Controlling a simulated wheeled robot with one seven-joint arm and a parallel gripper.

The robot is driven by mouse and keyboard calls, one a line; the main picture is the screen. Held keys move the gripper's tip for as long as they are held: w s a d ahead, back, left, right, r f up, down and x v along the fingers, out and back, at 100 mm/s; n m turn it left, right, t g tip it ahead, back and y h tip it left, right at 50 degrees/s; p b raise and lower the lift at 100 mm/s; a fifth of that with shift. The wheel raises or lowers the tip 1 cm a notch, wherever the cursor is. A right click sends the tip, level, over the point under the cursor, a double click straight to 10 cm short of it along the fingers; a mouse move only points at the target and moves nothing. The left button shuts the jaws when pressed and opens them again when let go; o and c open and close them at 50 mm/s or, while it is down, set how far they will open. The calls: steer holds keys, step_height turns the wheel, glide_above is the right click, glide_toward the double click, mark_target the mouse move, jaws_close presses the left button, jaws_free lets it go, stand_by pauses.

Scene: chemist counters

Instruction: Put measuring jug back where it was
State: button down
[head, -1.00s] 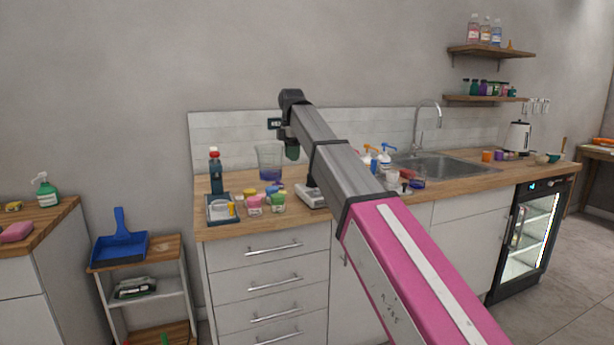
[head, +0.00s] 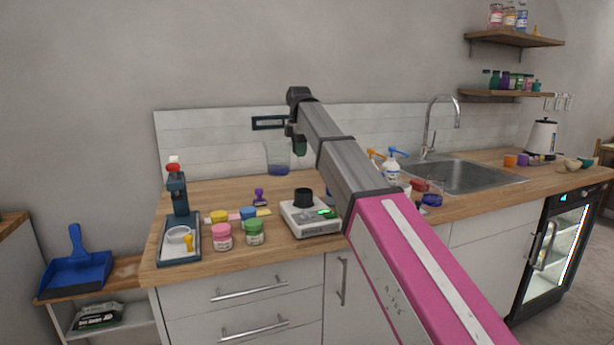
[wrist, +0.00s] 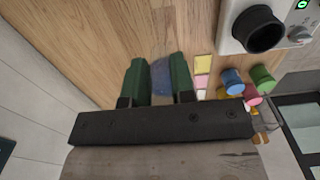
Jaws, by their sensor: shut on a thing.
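The measuring jug (head: 278,158) is clear with blue-purple liquid in its lower part. In the head view it shows at the back of the wooden counter, in front of the white panelled backsplash. My gripper (head: 299,143) is at its right side, partly behind my arm. In the wrist view the two green fingers of my gripper (wrist: 158,80) are shut on the bluish, see-through jug (wrist: 160,76). The jug looks upright; I cannot tell whether its base touches the counter (head: 215,192).
A white scale (head: 312,222) with a black cup stands at the counter's front. Left of it are small coloured jars (head: 222,237), a purple stamp (head: 260,197) and a tray (head: 179,243). A sink (head: 465,175) and pump bottles (head: 392,170) are to the right.

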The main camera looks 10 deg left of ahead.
steer(key=shift+w+d+f, duration=0.5)
steer(key=shift+w+f, duration=0.85)
steer(key=shift+f, duration=0.2)
steer(key=shift+w+d+f, duration=0.45)
steer(key=shift+w+f, duration=0.95)
steer(key=shift+f, duration=0.1)
steer(key=shift+w+d+f, duration=0.5)
steer(key=shift+w+f, duration=0.85)
steer(key=shift+f, duration=0.2)
steer(key=shift+f, duration=0.1)
steer(key=c, duration=1)
jaws_free()
steer(key=shift+o, duration=0.2)
step_height(320, 180, up, 12)
